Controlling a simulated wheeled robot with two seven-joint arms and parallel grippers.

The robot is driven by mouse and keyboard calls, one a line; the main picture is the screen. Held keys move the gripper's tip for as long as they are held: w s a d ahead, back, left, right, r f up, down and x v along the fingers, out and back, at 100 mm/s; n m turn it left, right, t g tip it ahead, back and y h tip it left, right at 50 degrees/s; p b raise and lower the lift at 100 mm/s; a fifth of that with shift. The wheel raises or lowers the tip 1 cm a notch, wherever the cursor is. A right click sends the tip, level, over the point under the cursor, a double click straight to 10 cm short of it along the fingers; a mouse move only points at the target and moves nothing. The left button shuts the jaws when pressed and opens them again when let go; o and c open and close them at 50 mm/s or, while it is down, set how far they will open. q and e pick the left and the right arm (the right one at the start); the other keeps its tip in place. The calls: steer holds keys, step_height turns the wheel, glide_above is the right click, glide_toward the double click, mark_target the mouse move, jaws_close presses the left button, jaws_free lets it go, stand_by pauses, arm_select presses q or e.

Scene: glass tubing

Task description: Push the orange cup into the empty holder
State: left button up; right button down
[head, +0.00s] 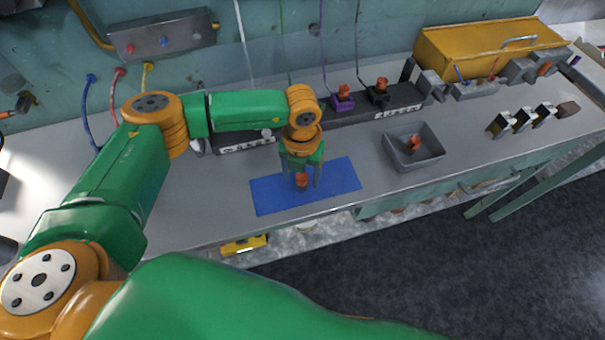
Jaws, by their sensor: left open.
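My left gripper (302,178) is open and points down over the blue mat (338,180). A small orange cup (301,181) is on the mat between its fingers; I cannot tell whether they touch it. A dark rack (400,112) stands along the back of the bench. On it, a purple holder (343,104) and a black holder (378,97) each have an orange piece on top. The rack's left part is partly hidden behind my left arm, and I cannot make out an empty holder there. My right gripper is not in view.
A grey bin (399,162) with an orange piece (414,144) inside stands right of the mat. Several small dark blocks (523,119) stand farther right. A yellow case (488,48) is at the back right. Coloured lines hang behind the rack. The bench's front edge is just before the mat.

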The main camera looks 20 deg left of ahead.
arm_select(q)
steer(key=shift+f, duration=0.3)
jaws_close()
steer(key=shift+r, duration=0.15)
